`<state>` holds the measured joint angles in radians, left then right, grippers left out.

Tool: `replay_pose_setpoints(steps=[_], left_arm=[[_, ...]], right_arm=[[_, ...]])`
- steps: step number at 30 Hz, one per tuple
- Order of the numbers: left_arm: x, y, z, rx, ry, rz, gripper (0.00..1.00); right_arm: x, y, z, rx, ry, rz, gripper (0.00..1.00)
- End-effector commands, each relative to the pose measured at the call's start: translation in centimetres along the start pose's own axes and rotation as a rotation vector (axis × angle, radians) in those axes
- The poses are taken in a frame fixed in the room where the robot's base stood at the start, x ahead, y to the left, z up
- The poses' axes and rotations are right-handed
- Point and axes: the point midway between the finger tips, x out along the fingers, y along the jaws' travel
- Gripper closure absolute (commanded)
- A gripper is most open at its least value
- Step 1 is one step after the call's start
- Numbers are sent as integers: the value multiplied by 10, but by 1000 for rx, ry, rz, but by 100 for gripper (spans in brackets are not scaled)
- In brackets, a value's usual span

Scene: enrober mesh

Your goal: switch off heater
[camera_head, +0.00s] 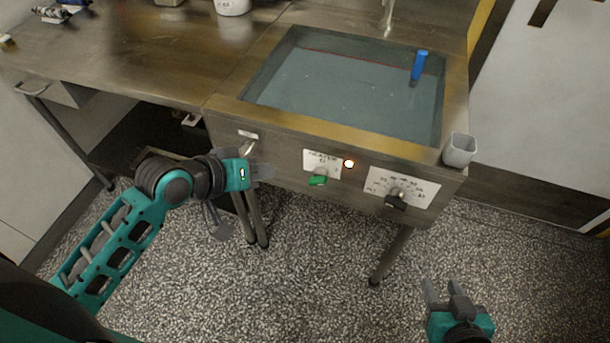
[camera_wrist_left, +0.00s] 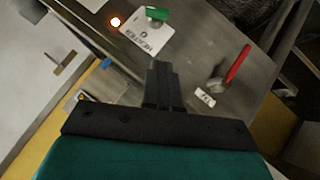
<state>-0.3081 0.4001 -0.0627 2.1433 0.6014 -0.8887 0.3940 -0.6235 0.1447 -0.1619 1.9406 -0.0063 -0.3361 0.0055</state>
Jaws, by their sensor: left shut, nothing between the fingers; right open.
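The heater panel on the sink front has a white label (camera_head: 321,162), a green switch (camera_head: 318,180) under it and a lamp (camera_head: 348,163) that glows orange. In the left wrist view the green switch (camera_wrist_left: 157,14), the label (camera_wrist_left: 143,36) and the lit lamp (camera_wrist_left: 115,22) show near the top. My left gripper (camera_head: 268,170) is shut and empty, in front of the panel and left of the switch, apart from it. Its shut fingers (camera_wrist_left: 161,70) point towards the label and switch in the wrist view. My right gripper (camera_head: 446,290) is open and empty, low at the right.
A dial (camera_head: 396,201) with a numbered plate is right of the lamp. A red-handled lever (camera_wrist_left: 238,64) is near my left gripper. The water basin (camera_head: 345,85) holds a blue-handled item (camera_head: 419,65). A grey cup (camera_head: 459,150) is at the panel's right corner.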

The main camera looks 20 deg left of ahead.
Motion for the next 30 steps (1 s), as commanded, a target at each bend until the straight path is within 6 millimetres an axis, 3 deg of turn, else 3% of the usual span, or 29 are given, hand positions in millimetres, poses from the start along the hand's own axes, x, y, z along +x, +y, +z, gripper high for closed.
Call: replay_pose_setpoints(steps=[8, 24, 30], left_arm=[[7, 0, 0, -1, 1, 1, 100], [108, 0, 6, -2, -3, 1, 100], [124, 0, 24, -1, -1, 0, 100]], right_arm=[[0, -1, 2, 1, -3, -1, 57], [10, -2, 16, 2, -3, -2, 57], [12, -2, 19, 3, -2, -2, 57]])
